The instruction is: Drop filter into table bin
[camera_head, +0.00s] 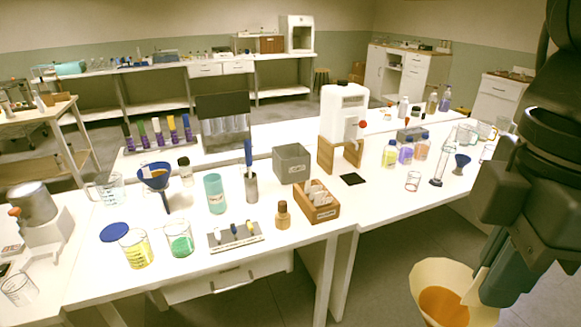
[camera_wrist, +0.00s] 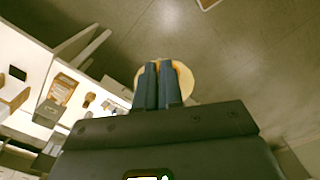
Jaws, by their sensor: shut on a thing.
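The filter (camera_head: 441,293) is a cream paper cone with an orange-brown inside, at the lower right of the head view. My gripper (camera_head: 482,290) is shut on its rim and holds it over the floor, in front of the table's edge. In the wrist view the filter (camera_wrist: 183,78) shows as a pale disc behind the closed fingers (camera_wrist: 158,66), which hide part of it. A grey open-topped box (camera_head: 291,164) with a small label, likely the table bin, stands mid-table. Its inside bottom is hidden.
A wooden box of packets (camera_head: 317,202) and a brown bottle (camera_head: 283,214) stand in front of the grey box. A tall holder with a blue-handled tool (camera_head: 251,188) stands to its left, a white jug (camera_head: 342,113) to its right. Blue funnel (camera_head: 154,177) stands further left.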

